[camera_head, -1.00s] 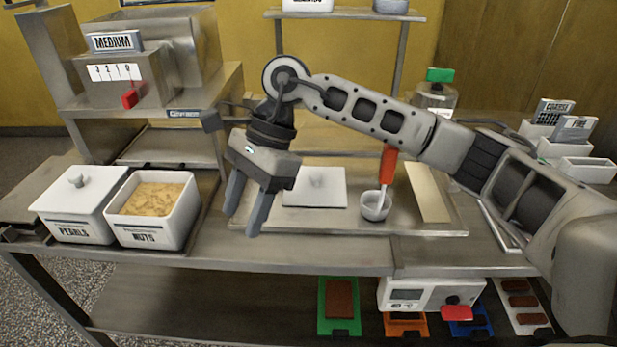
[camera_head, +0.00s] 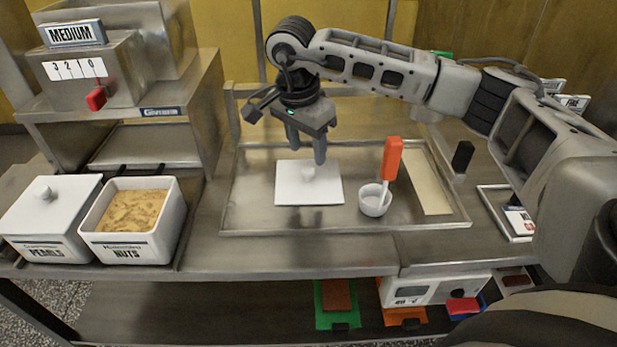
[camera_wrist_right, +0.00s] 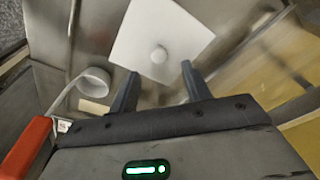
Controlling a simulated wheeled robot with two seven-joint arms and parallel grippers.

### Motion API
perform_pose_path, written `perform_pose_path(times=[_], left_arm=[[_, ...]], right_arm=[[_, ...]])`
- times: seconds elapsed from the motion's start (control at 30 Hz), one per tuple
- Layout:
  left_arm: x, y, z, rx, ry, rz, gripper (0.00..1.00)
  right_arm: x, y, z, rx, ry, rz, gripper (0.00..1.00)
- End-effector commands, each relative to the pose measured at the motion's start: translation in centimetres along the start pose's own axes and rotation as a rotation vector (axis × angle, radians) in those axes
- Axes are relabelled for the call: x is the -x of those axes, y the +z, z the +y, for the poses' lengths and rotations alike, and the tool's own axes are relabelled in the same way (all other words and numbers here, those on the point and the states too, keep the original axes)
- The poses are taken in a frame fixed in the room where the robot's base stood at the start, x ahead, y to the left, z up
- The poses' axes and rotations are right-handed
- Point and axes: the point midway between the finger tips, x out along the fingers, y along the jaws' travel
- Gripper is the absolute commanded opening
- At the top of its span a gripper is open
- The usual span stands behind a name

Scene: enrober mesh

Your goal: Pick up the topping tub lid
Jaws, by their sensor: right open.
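The loose topping tub lid (camera_head: 297,190) is a white square plate with a round knob, lying flat on the metal tray (camera_head: 255,218). My right gripper (camera_head: 306,150) is open and empty just above it, fingers pointing down near the knob. In the right wrist view the lid (camera_wrist_right: 185,35) lies beyond the fingertips (camera_wrist_right: 160,73), with its knob in line with the gap between them. The nuts tub (camera_head: 115,246) is uncovered. The pearls tub (camera_head: 45,250) has a similar lid (camera_head: 42,196) on it. My left gripper is not in view.
A small white cup (camera_head: 372,204) with a red-handled tool (camera_head: 391,158) stands right of the lid on the tray. A pale strip (camera_head: 428,182) lies farther right. The machine (camera_head: 100,75) labelled MEDIUM stands at the back left.

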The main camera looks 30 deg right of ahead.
Motion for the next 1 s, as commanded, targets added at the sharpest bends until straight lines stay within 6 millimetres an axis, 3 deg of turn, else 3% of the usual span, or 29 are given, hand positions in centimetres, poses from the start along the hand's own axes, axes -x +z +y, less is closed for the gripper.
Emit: perform_pose_path(times=[0.17, 0.43, 0.73, 0.9, 1.0], left_arm=[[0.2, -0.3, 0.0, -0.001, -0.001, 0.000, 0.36], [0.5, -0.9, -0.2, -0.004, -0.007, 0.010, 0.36], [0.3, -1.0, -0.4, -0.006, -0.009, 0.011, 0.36], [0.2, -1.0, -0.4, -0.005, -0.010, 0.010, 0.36], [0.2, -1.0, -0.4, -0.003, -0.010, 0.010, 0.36]], right_arm=[[-1.3, 0.1, 0.1, 0.000, 0.004, -0.001, 0.48], [-5.0, 0.5, 0.1, -0.001, 0.002, -0.001, 0.48], [-5.5, 0.5, 0.0, -0.001, 0.000, -0.001, 0.48], [-5.5, 0.5, 0.0, -0.001, 0.000, -0.001, 0.01], [-5.5, 0.5, 0.0, -0.001, 0.000, -0.001, 0.00]])
